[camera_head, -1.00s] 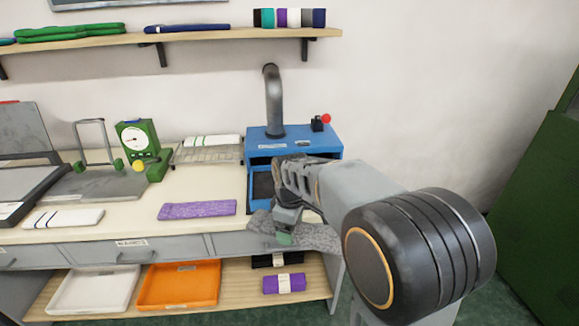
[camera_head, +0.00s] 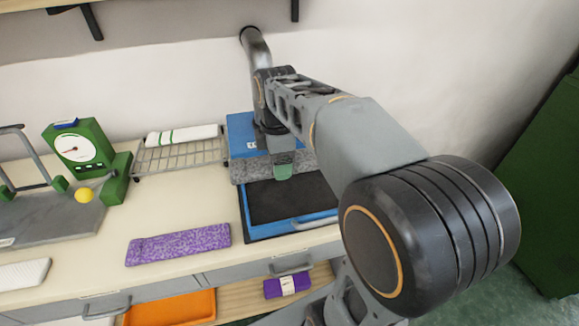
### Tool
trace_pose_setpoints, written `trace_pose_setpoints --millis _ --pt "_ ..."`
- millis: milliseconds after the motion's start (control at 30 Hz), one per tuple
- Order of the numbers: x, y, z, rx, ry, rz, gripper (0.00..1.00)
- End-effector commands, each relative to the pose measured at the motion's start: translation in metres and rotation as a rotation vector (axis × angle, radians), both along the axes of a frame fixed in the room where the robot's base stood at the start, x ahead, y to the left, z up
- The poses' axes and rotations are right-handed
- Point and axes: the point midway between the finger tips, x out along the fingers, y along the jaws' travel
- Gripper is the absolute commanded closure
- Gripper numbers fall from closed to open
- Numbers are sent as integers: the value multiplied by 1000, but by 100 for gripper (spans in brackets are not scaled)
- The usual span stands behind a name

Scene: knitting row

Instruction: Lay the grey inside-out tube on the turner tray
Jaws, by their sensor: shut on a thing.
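The grey tube (camera_head: 250,171) is a speckled flat knit piece, lying crosswise in my gripper (camera_head: 283,170), which is shut on it. Green pads show at the fingertips, and tube sticks out to both sides. In the picture the tube overlaps the back part of the turner tray, a black bed (camera_head: 288,203) with a blue rim and a front handle. The tube looks held above it; whether it touches cannot be told. My arm hides much of the blue turner box (camera_head: 241,132) behind.
A purple tube (camera_head: 180,244) lies on the table left of the tray. A wire rack (camera_head: 182,157) with a white striped tube stands behind it. A green dial gauge (camera_head: 84,150) is further left. An orange tray (camera_head: 172,308) and a purple bundle (camera_head: 286,286) are on the shelf below.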

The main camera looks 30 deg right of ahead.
Motion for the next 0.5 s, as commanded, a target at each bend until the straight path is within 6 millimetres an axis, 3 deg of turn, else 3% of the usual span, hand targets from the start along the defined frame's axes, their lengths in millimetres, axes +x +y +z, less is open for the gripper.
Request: trace_pose_setpoints --millis 200,500 --pt "39 -35 -28 1 5 0 49" --pt "62 -55 -66 0 1 4 49"
